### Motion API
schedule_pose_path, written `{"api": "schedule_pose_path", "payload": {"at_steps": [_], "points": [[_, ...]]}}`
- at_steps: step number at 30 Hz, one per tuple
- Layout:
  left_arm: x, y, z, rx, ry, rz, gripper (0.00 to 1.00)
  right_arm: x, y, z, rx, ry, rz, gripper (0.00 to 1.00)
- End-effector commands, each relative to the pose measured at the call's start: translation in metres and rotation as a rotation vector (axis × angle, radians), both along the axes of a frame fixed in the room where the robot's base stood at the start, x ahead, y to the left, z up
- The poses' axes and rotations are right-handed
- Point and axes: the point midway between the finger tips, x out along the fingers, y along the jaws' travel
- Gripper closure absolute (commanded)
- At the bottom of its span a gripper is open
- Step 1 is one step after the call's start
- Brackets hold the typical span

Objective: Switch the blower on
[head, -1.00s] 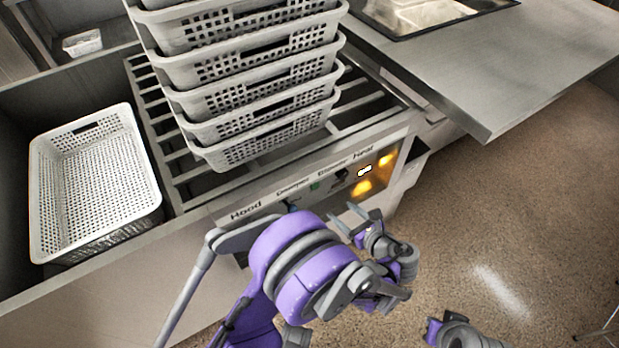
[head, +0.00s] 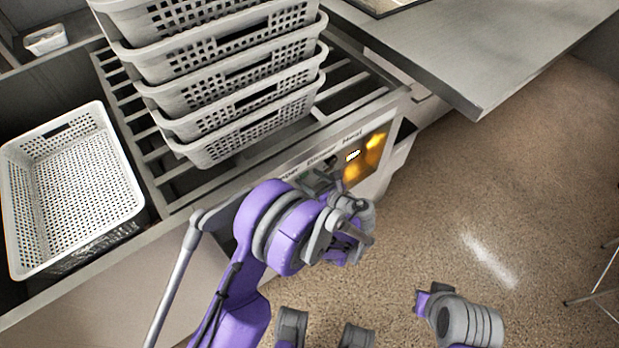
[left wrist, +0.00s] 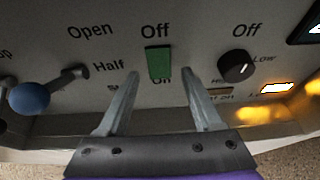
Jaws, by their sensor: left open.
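The green blower switch (left wrist: 158,62) is on the grey control panel, with "Off" above it and "On" below it. I cannot tell which way it is tipped. My left gripper (left wrist: 160,75) is open in the left wrist view, one finger to each side of the switch's lower part, holding nothing. My right gripper cannot be made out; only part of an arm of mine shows at the lower right.
A black knob (left wrist: 237,66) is right of the switch, and a lever with a blue ball (left wrist: 30,98) is left. Amber lights (head: 352,170) glow at the panel's right end. Stacked white baskets (head: 240,130) stand on the slatted rack above. Open floor lies to the right.

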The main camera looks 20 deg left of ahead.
Motion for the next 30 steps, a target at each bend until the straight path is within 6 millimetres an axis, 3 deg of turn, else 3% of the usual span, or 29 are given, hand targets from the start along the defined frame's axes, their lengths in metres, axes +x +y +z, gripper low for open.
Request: {"api": "schedule_pose_path", "payload": {"at_steps": [11,23,30], "points": [[0.0045,0.0055,-0.0029,0.000,0.000,-0.001,0.32,0.0001,0.0000,-0.0006,0.000,0.000,0.000,1.00],[0.0043,0.0055,-0.0028,0.000,0.000,0.000,1.00,0.0001,0.0000,-0.0006,0.000,0.000,0.000,1.00],[0.0043,0.0054,-0.0063,0.019,-0.014,0.000,1.00,0.0005,0.0000,-0.0084,0.000,0.003,0.000,1.00]]}}
